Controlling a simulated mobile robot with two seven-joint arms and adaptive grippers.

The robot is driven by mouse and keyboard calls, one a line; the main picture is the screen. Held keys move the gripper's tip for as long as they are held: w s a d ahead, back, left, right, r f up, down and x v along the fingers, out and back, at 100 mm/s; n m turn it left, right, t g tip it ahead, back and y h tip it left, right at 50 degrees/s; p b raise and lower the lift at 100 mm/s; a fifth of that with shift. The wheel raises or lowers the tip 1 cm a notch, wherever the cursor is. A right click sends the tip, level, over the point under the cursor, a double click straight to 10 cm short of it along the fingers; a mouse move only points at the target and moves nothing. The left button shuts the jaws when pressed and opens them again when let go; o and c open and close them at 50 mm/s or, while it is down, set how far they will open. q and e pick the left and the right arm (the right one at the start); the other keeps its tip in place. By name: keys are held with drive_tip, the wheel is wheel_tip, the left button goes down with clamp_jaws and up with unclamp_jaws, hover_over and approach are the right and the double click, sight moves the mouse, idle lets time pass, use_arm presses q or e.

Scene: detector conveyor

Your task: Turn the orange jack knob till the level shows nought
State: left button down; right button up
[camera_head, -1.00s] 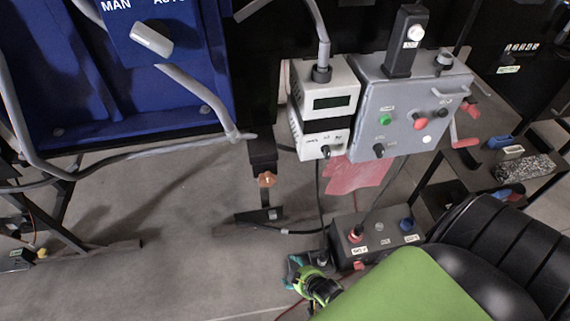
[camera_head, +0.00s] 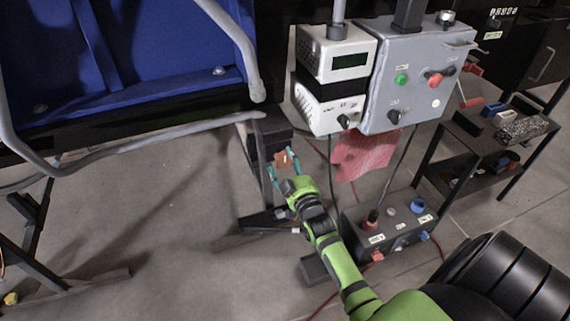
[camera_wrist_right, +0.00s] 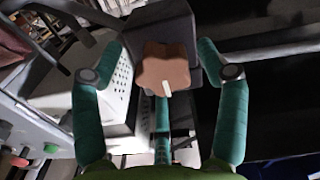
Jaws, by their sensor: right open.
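The orange jack knob (camera_head: 282,160) is on the dark jack post (camera_head: 272,129) under the blue machine's frame. It also shows in the right wrist view (camera_wrist_right: 165,70), a lobed orange-brown knob with a white mark. My right gripper (camera_head: 281,165) is open, with its teal fingers on either side of the knob. In the right wrist view the knob is between the fingers (camera_wrist_right: 157,55), with gaps visible on both sides. I cannot tell how far the knob sits within their reach. No level reading is legible. My left gripper is out of view.
A white instrument box with a dark display (camera_head: 350,60) and a grey control panel (camera_head: 408,80) stand right of the post. A red cloth (camera_head: 366,152) hangs below. A dark switch box (camera_head: 391,228) is on the floor.

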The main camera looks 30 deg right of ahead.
drive_tip(key=shift+x, duration=0.75)
drive_tip(key=shift+a, duration=0.1)
drive_tip(key=c, duration=1.1)
drive_tip(key=shift+s, duration=0.1)
drive_tip(key=shift+c, duration=0.2)
drive_tip(key=shift+f+m, duration=0.2)
drive_tip(key=shift+m, duration=0.1)
